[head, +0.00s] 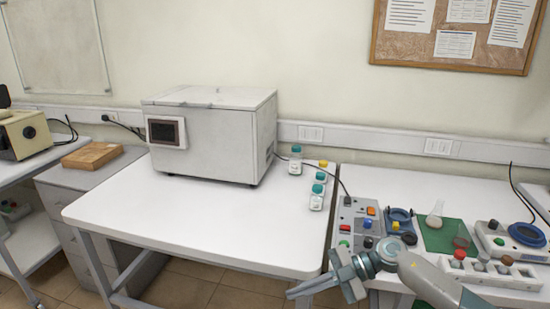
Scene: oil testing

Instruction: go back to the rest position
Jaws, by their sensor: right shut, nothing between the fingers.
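My right gripper (294,292) is at the lower middle of the head view, in front of the right end of the white table (200,215). Its fingers point left and are shut with nothing between them. It is apart from the bottles. The rest of my right arm comes in from the lower right. My left gripper is not in the view. Part of the right bench's front edge is hidden behind my right arm.
A white box-shaped machine with a screen (212,135) stands at the table's back. Teal-capped bottles (316,197) stand at its right. A control box (357,222), a flask (435,215) and a vial rack (490,272) crowd the right bench. The table's front is clear.

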